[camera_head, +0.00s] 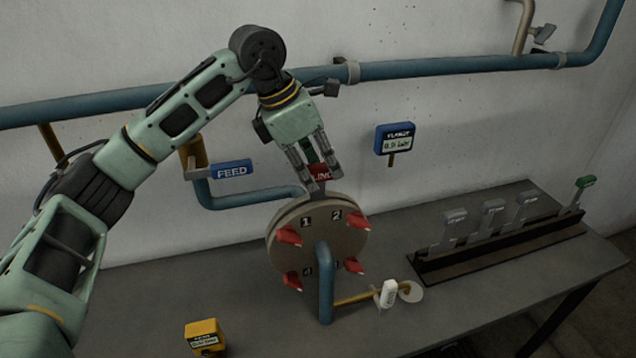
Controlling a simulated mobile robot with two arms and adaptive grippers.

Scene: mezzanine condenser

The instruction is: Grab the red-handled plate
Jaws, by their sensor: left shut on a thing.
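The red-handled plate (320,173) shows a red tab with white lettering at the top of the round flange (318,232). My left gripper (319,176) comes down from above and is shut on this red tab. The fingers cover part of the tab and its lettering. Below the tab the plate meets the top of the flange; how far it sits inside I cannot tell. My right gripper is not in view.
The flange has numbered red knobs (289,237) and a blue pipe (326,285) in front. A rack (500,246) of grey-handled plates and one green-handled plate (585,182) stands right. A yellow box (205,336) is at front left. A blue gauge (394,138) hangs behind.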

